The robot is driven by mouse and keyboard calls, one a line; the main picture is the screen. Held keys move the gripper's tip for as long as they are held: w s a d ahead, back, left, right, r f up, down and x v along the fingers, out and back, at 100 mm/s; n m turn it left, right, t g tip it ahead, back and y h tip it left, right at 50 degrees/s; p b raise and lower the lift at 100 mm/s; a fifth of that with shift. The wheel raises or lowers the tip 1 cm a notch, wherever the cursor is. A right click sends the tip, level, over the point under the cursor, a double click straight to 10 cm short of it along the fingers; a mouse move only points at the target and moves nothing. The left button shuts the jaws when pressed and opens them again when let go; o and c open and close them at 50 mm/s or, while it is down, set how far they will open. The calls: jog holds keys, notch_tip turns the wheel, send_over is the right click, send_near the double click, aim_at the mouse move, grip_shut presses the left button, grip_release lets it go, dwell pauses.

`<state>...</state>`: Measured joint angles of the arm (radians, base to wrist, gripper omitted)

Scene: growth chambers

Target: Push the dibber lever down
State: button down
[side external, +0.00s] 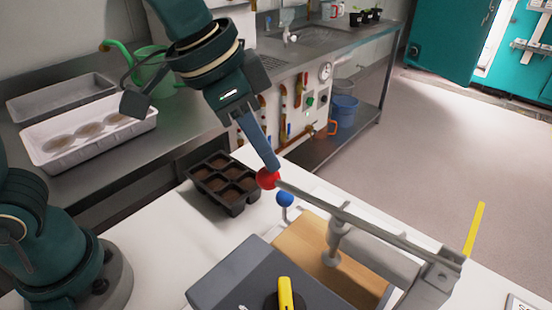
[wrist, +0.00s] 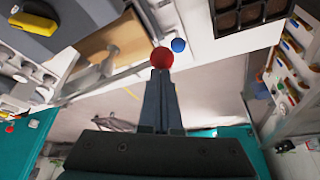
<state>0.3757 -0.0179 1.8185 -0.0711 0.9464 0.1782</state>
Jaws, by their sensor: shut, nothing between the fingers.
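The dibber lever (side external: 350,219) is a long grey bar with a red ball knob (side external: 267,178) at its free end. It runs from the knob down to a pivot bracket at the lower right. My gripper (side external: 276,168) is shut, with its tips at the red knob, seeming to touch it from above; the exact contact cannot be told. In the wrist view the shut fingertips (wrist: 161,72) meet the red knob (wrist: 162,58). A vertical grey plunger (side external: 333,244) hangs under the lever above a wooden board (side external: 302,247).
A blue ball knob (side external: 285,199) stands just below the red one. A black cell tray of soil (side external: 223,183) sits left of it on the white table. A grey box with a yellow handle (side external: 286,292) is in front. A yellow strip (side external: 473,229) stands at the right.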

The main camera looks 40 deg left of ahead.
notch_tip(320, 180, up, 14)
jog(key=shift+f, duration=0.25)
dwell(0.8)
